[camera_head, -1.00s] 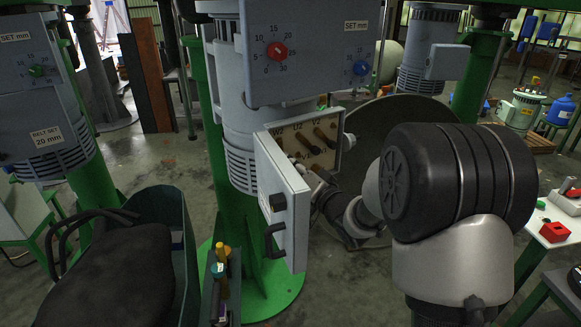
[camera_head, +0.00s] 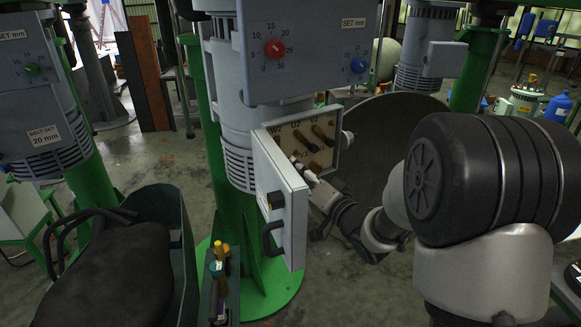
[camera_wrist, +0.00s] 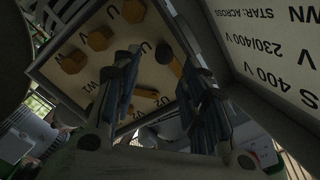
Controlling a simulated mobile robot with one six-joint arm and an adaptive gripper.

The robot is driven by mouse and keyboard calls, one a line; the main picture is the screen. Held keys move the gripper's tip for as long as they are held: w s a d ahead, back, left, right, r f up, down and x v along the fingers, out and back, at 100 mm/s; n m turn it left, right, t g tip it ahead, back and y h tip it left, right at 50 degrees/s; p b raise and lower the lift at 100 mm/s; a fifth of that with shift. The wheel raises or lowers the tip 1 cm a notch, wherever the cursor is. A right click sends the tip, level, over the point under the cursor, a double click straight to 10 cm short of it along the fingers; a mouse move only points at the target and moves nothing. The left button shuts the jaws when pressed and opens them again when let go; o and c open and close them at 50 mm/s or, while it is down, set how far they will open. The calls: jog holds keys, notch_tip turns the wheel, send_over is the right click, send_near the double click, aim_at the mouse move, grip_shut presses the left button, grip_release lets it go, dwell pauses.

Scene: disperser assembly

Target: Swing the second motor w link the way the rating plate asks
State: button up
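The motor in the middle (camera_head: 240,100) has an open terminal box (camera_head: 339,150) with brass studs and links. Labels W2, U2 and V2 run along its top edge. One link (camera_head: 323,135) slants under V2 in the head view. My gripper (camera_head: 303,172) reaches into the lower part of the box. In the wrist view my gripper (camera_wrist: 165,98) has its two dark fingers apart. An orange link (camera_wrist: 146,94) shows between them, and I cannot tell whether they touch it. The rating plate (camera_wrist: 275,45) inside the lid reads 400 V, 230/400 V and "STAR: ACROSS", upside down.
The box lid (camera_head: 282,200) stands open left of my gripper. A grey control panel (camera_head: 310,50) with a red dial hangs above. A bin with a black bag (camera_head: 110,270) and a narrow tool tray (camera_head: 222,285) stand at lower left.

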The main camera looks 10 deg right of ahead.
jog(key=v, duration=0.6)
jog(key=shift+s, duration=0.35)
jog(key=shift+d, duration=0.2)
jog(key=s+d+n+g+h+b, duration=0.1)
jog(key=s+d+g+h+b, duration=0.1)
jog(key=s+d+g+h, duration=0.55)
jog(key=s+a+f+n+g, duration=0.1)
jog(key=s+a, duration=0.1)
jog(key=s, duration=0.6)
jog(key=s+a+f+n+g, duration=0.1)
jog(key=s+a+f+g, duration=0.1)
jog(key=s, duration=0.6)
jog(key=s+a+f+n+g+b, duration=0.1)
jog(key=s+a, duration=0.2)
jog(key=s, duration=0.5)
jog(key=shift+a+f+n, duration=0.2)
jog(key=shift+f+n, duration=0.1)
jog(key=shift+f, duration=0.1)
